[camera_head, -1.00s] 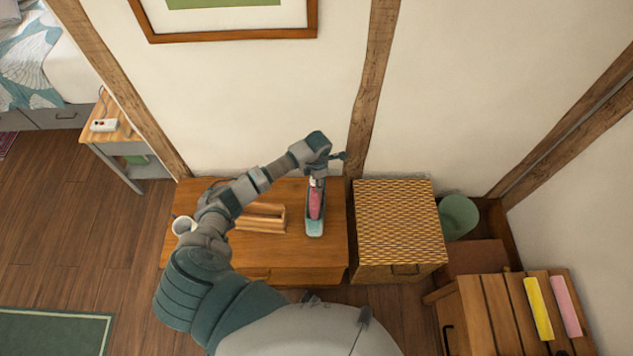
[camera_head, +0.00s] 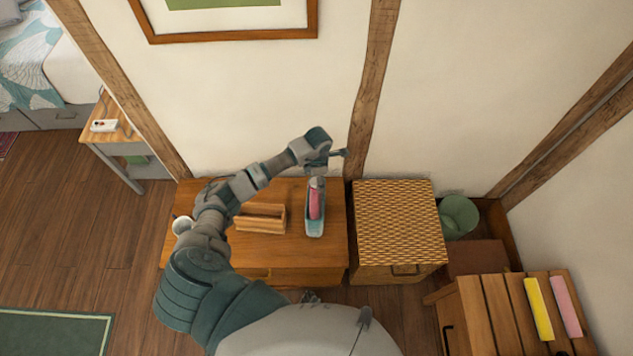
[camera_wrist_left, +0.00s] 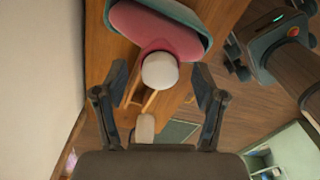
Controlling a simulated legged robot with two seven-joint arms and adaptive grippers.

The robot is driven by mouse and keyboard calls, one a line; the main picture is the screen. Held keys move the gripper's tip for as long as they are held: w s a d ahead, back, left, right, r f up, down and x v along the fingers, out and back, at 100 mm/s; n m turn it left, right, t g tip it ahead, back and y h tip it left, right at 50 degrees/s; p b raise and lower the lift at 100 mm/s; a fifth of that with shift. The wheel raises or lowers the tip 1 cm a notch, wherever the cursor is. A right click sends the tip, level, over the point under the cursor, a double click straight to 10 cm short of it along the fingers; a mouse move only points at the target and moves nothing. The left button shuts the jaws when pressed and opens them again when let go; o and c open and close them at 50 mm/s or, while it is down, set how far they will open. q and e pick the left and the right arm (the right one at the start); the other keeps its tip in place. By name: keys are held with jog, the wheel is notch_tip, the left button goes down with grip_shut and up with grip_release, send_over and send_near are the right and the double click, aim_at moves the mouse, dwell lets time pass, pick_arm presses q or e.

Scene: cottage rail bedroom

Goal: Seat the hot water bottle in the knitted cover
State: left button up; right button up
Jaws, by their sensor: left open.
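The pink hot water bottle (camera_head: 316,203) stands in the teal knitted cover (camera_head: 315,229) on the wooden desk. In the left wrist view, the pink body (camera_wrist_left: 150,28) shows inside the teal rim (camera_wrist_left: 196,16), and its pale cap (camera_wrist_left: 160,70) points toward my gripper. My left gripper (camera_wrist_left: 160,80) is open, with one finger on either side of the cap in the picture and no visible contact. In the head view, my left gripper (camera_head: 320,172) is at the bottle's cap end. The bottle's lower part is hidden inside the cover. My right gripper is not in view.
A wooden rack (camera_head: 260,218) and a white mug (camera_head: 182,225) are on the desk left of the cover. A woven-top cabinet (camera_head: 400,225) stands right of the desk, with a green bin (camera_head: 458,216) beyond. The wall is close behind the desk.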

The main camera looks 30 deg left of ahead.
pick_arm(q)
notch_tip(320, 180, up, 9)
jog(key=shift+r, duration=0.15)
dwell(0.5)
